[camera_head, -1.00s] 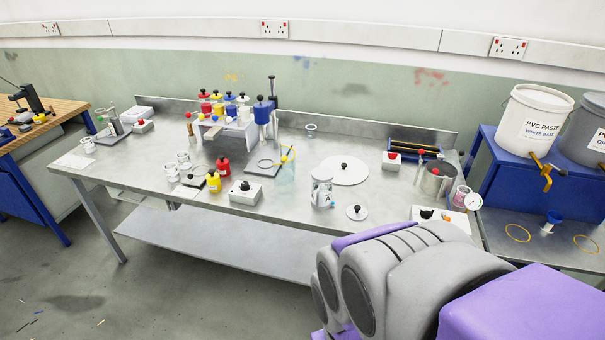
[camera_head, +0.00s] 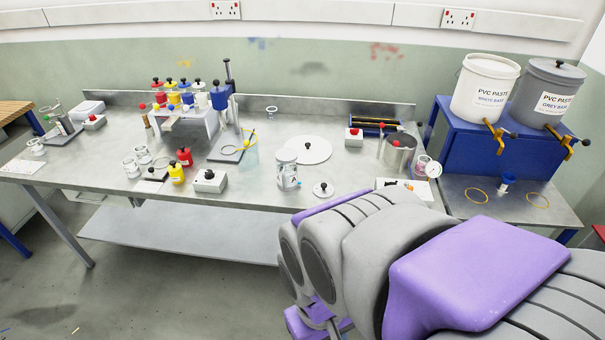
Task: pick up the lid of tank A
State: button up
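A clear jar (camera_head: 288,172) with a dark mark that looks like an A stands near the front of the steel bench. I cannot tell whether its top is covered. A small white round lid with a black knob (camera_head: 323,190) lies on the bench just right of the jar. A larger white disc with a black knob (camera_head: 308,150) lies behind them. No tank is clearly labelled as tank A. My purple and grey arm or body parts fill the lower right, and my gripper is not in view.
The steel bench (camera_head: 250,192) also holds a rack of coloured bottles (camera_head: 190,105), small control boxes and a metal pot (camera_head: 397,152). White (camera_head: 484,88) and grey (camera_head: 546,93) paste tubs stand on a blue stand at right. Floor is open at front left.

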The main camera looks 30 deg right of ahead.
aim_at(323, 190)
jog(key=i+l+z, duration=0.25)
jog(key=i+l, duration=0.15)
jog(key=i+l+z, duration=0.3)
jog(key=i+l, duration=0.1)
jog(key=i, duration=0.05)
